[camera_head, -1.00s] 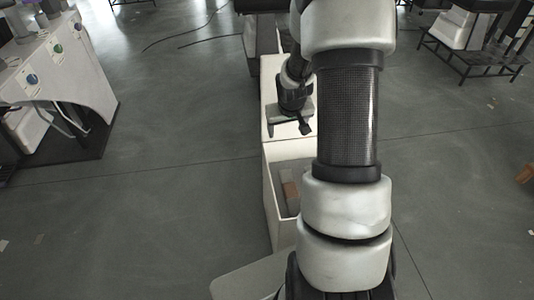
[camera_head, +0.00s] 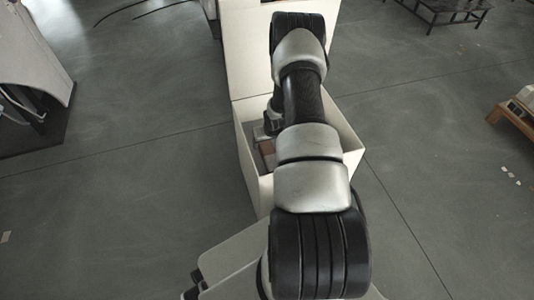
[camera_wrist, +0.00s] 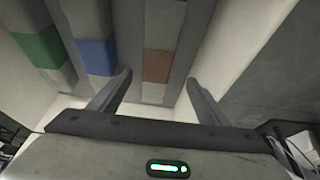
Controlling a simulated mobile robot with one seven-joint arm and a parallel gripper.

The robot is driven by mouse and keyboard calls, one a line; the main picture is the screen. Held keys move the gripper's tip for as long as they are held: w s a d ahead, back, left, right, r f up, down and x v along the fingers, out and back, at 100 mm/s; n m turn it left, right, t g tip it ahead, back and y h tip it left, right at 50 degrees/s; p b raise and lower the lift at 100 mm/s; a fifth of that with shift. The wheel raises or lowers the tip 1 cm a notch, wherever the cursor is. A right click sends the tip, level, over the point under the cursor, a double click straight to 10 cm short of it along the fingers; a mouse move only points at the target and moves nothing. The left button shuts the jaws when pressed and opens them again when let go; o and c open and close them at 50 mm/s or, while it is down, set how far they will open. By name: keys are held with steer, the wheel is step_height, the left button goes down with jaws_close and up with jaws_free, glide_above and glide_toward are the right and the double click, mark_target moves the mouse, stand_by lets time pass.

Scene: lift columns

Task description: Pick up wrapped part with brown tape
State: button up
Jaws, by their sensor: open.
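The wrapped part with brown tape (camera_wrist: 158,66) is a long grey bar with one brown band. It lies in a white open box (camera_head: 247,150), and in the head view a bit of its brown tape (camera_head: 267,149) shows beside my arm. My gripper (camera_wrist: 159,77) is open, and its two fingers appear on either side of the brown-taped bar in the wrist view. I cannot tell how far the fingertips are above it. To its left lie a blue-taped part (camera_wrist: 97,57) and a green-taped part (camera_wrist: 38,48). My arm hides much of the box in the head view.
The box walls stand close around my gripper. A white surface (camera_head: 250,60) adjoins the box's far side. A low brown stand (camera_head: 515,118) is at the right, and a white machine (camera_head: 40,60) at the left.

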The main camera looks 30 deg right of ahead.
mark_target(267, 147)
steer(key=x, duration=0.3)
steer(key=shift+w+f+b, duration=0.1)
steer(key=shift+f+b, duration=0.05)
steer(key=shift+b, duration=0.15)
steer(key=x, duration=0.1)
steer(key=b+x, duration=0.2)
steer(key=x, duration=0.1)
steer(key=shift+s+d+f, duration=0.15)
steer(key=shift+s+d, duration=0.1)
steer(key=shift+d, duration=0.05)
steer(key=shift+w+d+f, duration=0.1)
steer(key=shift+w+f, duration=0.15)
steer(key=shift+f, duration=0.2)
steer(key=shift+w, duration=0.1)
steer(key=c, duration=1.6)
